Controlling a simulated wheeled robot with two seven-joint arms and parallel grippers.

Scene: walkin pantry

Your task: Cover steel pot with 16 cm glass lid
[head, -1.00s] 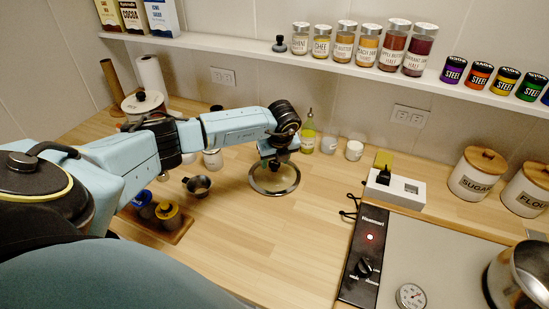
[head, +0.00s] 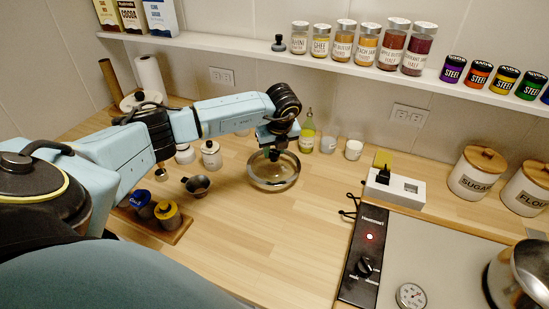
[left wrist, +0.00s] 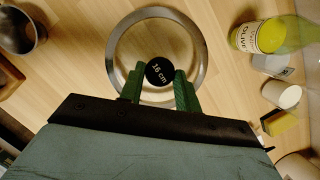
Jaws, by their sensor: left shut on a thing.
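The glass lid (head: 286,180) has a clear top, a steel rim and a black knob. My left gripper (head: 273,152) points down over it and is shut on the knob. In the left wrist view the knob, marked "16 cm", sits between the green fingertips (left wrist: 160,77), with the lid's rim (left wrist: 201,50) around it. The lid looks slightly above the wooden counter, though the gap is hard to judge. The steel pot (head: 520,277) stands at the far right on the cooktop, partly cut off by the picture edge. My right gripper is not in view.
The black control panel (head: 364,260), a dial thermometer (head: 410,296) and a white box (head: 394,190) lie toward the pot. The front middle counter is clear.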

